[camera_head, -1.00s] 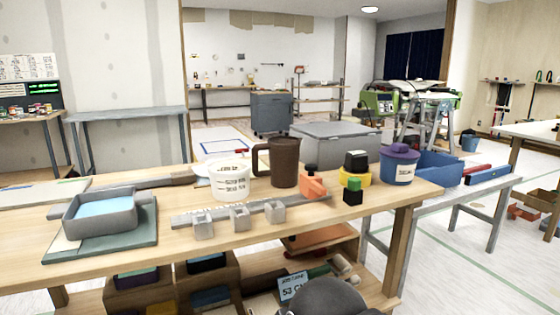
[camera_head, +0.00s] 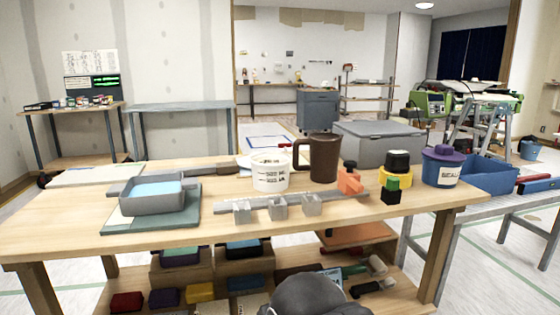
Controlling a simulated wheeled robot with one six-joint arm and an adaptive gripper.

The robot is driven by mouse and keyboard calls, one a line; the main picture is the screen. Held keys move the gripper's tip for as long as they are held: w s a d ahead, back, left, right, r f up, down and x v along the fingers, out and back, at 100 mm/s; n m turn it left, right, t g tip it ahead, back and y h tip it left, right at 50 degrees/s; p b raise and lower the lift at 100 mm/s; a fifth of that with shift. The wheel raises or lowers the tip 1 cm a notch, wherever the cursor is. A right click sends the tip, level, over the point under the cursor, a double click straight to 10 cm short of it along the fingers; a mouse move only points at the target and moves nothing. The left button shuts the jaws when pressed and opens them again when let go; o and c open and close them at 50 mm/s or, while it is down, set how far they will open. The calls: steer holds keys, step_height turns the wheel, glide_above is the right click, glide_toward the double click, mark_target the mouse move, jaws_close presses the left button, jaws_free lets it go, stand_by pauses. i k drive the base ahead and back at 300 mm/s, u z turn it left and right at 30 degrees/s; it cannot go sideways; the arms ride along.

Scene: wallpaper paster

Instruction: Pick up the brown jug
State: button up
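The brown jug (camera_head: 323,158) stands upright on the wooden workbench (camera_head: 75,215), toward its far edge and right of the middle. Its handle points left, toward a white tub (camera_head: 270,171) that stands close beside it. An orange tool with a black knob (camera_head: 349,179) is just to the jug's right and hides a little of its lower right side. A dark rounded part of my own arm shows at the bottom edge, below the bench top and well apart from the jug. My gripper's fingers are not in view.
Small grey metal blocks (camera_head: 280,207) on a grey strip lie in front of the jug. A grey tray (camera_head: 152,195) is at left. Yellow-black (camera_head: 396,170) and green-black (camera_head: 391,191) items and a purple-lidded blue tub (camera_head: 441,167) stand at right. The bench's front strip is mostly clear.

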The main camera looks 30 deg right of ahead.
mark_target(324, 147)
steer(key=u, duration=1)
steer(key=i, duration=0.55)
steer(key=z, duration=2.55)
